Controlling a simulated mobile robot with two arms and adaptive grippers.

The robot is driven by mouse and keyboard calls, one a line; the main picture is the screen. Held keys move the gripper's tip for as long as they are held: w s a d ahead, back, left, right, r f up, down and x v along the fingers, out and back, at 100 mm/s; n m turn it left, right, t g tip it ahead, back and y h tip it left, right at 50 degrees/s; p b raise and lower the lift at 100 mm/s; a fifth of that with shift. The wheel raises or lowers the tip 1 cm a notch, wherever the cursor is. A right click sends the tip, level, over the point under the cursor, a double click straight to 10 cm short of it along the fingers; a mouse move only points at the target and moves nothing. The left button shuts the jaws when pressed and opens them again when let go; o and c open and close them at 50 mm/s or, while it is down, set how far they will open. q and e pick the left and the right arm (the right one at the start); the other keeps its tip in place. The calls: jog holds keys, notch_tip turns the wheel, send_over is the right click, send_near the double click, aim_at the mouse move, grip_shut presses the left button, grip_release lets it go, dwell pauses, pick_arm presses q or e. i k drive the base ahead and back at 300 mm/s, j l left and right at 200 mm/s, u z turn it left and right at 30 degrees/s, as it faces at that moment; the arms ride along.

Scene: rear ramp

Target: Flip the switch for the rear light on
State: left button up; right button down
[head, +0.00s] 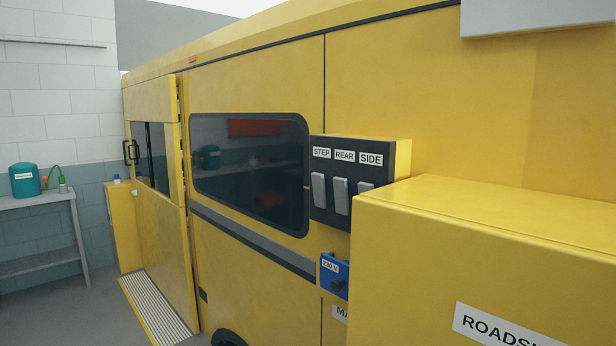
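A dark switch panel (330,216) in a yellow housing sticks out from the side of a yellow van, right of the middle in the head view. It bears three white labels reading STEP, REAR and SIDE. Under the REAR label (345,156) is a light grey rocker switch (341,196). The STEP switch (319,190) is to its left. The SIDE switch (365,187) is to its right, its lower part hidden behind a yellow cabinet. I cannot tell which way the rockers are set. No rear light can be made out. Neither of my grippers is in view.
The yellow cabinet (480,215), labelled ROADSI..., fills the lower right in front of the panel. A blue 230 V socket box (333,276) is below the panel. The van's door (160,220) and ribbed step (155,305) are left. A bench (40,202) stands far left.

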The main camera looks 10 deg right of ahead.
aim_at(340, 185)
jog(key=i+j, duration=0.2)
jog(key=j, duration=0.15)
jog(key=i+j+z, duration=0.15)
jog(key=j, duration=0.25)
jog(key=i+j, duration=0.2)
jog(key=j, duration=0.15)
jog(key=i+j+z, duration=0.15)
jog(key=j, duration=0.25)
jog(key=i+j, duration=0.2)
jog(key=j, duration=0.2)
jog(key=z, duration=0.05)
